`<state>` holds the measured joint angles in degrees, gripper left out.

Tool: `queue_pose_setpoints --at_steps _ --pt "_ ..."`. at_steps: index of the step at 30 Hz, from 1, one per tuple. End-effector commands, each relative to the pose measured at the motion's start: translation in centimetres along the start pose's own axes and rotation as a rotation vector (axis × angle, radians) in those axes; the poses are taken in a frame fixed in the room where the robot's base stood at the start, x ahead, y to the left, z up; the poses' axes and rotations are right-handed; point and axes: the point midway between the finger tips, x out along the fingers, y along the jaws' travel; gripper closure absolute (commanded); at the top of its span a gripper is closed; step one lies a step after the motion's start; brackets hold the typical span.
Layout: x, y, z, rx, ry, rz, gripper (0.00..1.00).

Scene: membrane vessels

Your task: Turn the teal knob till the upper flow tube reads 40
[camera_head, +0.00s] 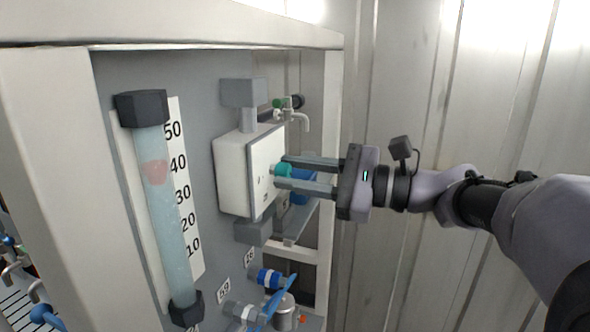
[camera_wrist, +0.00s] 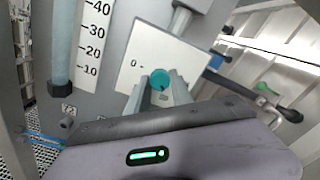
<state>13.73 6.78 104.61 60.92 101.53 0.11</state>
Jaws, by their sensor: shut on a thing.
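The teal knob (camera_head: 282,170) is on the front of a white box (camera_head: 232,175) on the grey panel. It also shows in the wrist view (camera_wrist: 160,80), with a dark mark on its face. My gripper (camera_head: 280,172) has its fingers on both sides of the knob and is shut on it. The flow tube (camera_head: 167,210) stands at the left of the panel beside a scale from 10 to 50. A reddish float (camera_head: 155,172) in it sits close to the 40 mark. In the wrist view the tube (camera_wrist: 64,45) shows only in part, without the float.
Below the box are blue-handled valves (camera_head: 268,276) and a number plate reading 59 (camera_head: 224,290). A small tap with a green part (camera_head: 290,104) is behind the box. A frame post (camera_head: 328,180) stands right of the panel. A ribbed wall (camera_head: 400,80) is behind my arm.

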Motion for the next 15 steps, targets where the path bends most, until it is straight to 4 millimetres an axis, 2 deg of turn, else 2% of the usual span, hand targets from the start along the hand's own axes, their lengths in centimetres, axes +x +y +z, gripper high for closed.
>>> queue_pose_setpoints --at_steps 4,11,12,14,15 --pt "0.00 -0.10 0.14 0.136 0.003 0.002 1.00" --pt "0.00 0.04 -0.03 0.139 0.002 0.002 1.00" --pt "-0.01 0.03 -0.03 0.139 0.002 0.002 0.65" --pt "-0.01 0.03 -0.03 0.139 0.002 0.002 0.54" --pt "0.00 0.03 -0.03 0.139 0.002 0.002 0.51"
